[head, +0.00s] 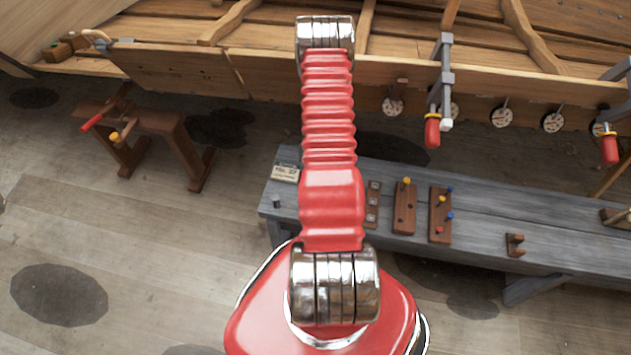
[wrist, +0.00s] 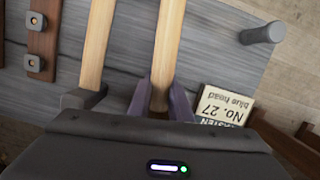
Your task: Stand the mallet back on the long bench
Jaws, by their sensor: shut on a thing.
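In the wrist view my gripper (wrist: 160,96) is shut on a pale wooden handle (wrist: 168,42), taken to be the mallet's. The handle runs up out of the top of the picture; no mallet head shows. A second pale wooden shaft (wrist: 97,45) stands to its left, with a dark grey piece at its lower end; I cannot tell what it belongs to. The grey long bench (wrist: 225,62) lies behind them; it also shows at right in the head view (head: 480,208). There my red arm hides the gripper and the handle.
A card reading "No. 27 blue head" (wrist: 226,104) lies on the bench, beside a grey peg (wrist: 263,33). Wooden racks with coloured pegs (head: 404,206) (head: 440,215) sit farther along. A clamp (head: 440,95) hangs from the hull. A sawhorse (head: 145,125) stands left; bare floor lies between.

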